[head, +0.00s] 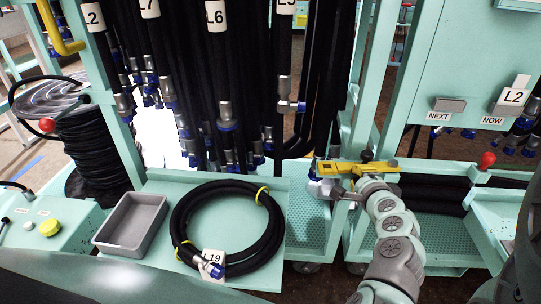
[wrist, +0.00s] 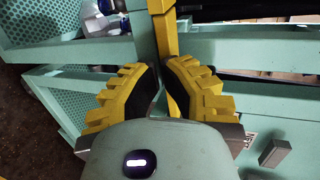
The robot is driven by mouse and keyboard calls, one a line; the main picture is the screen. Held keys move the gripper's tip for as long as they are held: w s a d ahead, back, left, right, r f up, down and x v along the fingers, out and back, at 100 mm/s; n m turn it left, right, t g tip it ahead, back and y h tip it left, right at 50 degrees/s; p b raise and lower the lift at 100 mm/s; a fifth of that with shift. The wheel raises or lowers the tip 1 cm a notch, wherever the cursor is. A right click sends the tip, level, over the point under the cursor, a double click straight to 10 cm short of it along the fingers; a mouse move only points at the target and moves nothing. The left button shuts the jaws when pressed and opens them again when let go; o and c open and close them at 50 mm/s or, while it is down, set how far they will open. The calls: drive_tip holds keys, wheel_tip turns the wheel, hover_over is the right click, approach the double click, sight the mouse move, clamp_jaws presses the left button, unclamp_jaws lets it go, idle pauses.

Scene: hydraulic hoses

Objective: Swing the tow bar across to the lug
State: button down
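The yellow tow bar (head: 340,168) lies roughly level at the gap between two teal carts, its left end by the left cart's perforated tray. My gripper (head: 362,175) is at its right part, with my grey arm coming up from below. In the wrist view the tow bar (wrist: 166,32) runs away from between my two yellow, black-padded fingers (wrist: 161,68). The fingertips are close together around its near end and appear shut on it. The fingers hide the contact. I cannot clearly pick out the lug.
The left cart holds a coiled black hose (head: 190,207) tagged L19 and a grey bin (head: 132,222). Black hoses (head: 215,90) hang behind. The right cart has a panel (head: 480,65) and a red-knobbed lever (head: 487,160). Blue-capped fittings (wrist: 108,8) sit left of the bar.

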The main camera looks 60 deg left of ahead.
drive_tip(key=shift+s+r+p, duration=0.1)
drive_tip(key=shift+s+p, duration=0.05)
drive_tip(key=shift+p, duration=0.4)
drive_tip(key=shift+a+f+m+t+h+p, duration=0.2)
drive_tip(key=shift+a+m+t+h+p, duration=0.1)
drive_tip(key=shift+m+t, duration=0.1)
drive_tip(key=shift+d, duration=0.1)
